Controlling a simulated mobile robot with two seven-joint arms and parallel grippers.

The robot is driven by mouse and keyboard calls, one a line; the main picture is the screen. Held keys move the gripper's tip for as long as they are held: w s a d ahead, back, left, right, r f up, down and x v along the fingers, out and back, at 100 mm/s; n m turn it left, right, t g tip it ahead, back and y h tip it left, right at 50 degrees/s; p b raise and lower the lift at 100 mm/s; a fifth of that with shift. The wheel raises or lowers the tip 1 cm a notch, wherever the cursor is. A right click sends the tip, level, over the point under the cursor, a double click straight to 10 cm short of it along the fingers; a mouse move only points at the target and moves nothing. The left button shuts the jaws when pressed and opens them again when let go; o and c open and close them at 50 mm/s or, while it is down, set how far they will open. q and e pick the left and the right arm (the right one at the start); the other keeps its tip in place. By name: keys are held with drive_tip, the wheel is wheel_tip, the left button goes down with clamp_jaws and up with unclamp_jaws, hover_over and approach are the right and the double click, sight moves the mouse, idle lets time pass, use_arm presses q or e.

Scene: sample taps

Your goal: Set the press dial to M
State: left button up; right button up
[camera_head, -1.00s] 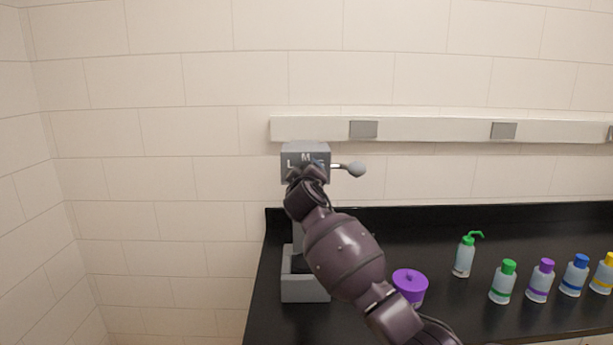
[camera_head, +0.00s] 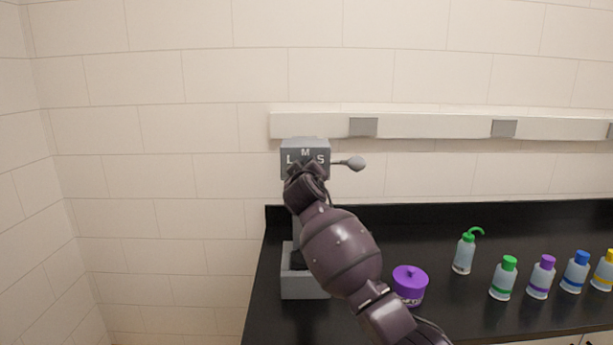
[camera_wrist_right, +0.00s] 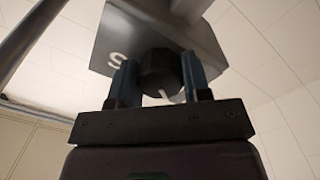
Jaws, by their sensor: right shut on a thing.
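The grey press (camera_head: 287,262) stands at the left end of the black counter. Its head (camera_head: 287,147) carries the white letters L, M and S, with M at the top middle. A lever with a round knob (camera_head: 356,163) sticks out on its right. My right gripper (camera_head: 303,172) is at the front of the head and hides the dial in the head view. In the right wrist view, the dark dial (camera_wrist_right: 160,72) sits between the two blue fingers (camera_wrist_right: 158,82), which are shut on it. My left gripper is not in view.
A purple lidded jar (camera_head: 409,276) stands right of the press, close to my right arm. A green-topped wash bottle (camera_head: 464,254) and several capped bottles (camera_head: 503,279) stand farther right. A rail (camera_head: 430,126) runs along the tiled wall behind.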

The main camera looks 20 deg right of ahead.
drive_tip(key=m+b, duration=0.1)
drive_tip(key=m, duration=0.1)
drive_tip(key=shift+f+m+b, duration=0.2)
drive_tip(key=shift+m+b, duration=0.1)
drive_tip(key=shift+b, duration=0.05)
drive_tip(key=shift+a+m+b, duration=0.1)
drive_tip(key=shift+m+b, duration=0.25)
drive_tip(key=shift+m, duration=0.55)
drive_tip(key=m+b, duration=0.1)
drive_tip(key=m, duration=0.2)
drive_tip(key=shift+r+m, duration=0.15)
drive_tip(key=shift+m, duration=0.25)
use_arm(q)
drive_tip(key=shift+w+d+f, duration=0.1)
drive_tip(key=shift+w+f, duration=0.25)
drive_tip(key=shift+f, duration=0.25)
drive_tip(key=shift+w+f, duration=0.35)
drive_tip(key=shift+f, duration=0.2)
use_arm(e)
drive_tip(key=shift+m, duration=0.8)
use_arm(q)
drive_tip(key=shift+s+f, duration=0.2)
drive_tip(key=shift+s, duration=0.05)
use_arm(e)
drive_tip(key=shift+r, duration=0.1)
drive_tip(key=o, duration=0.9)
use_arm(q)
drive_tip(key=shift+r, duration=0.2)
use_arm(e)
drive_tip(key=shift+s, duration=0.1)
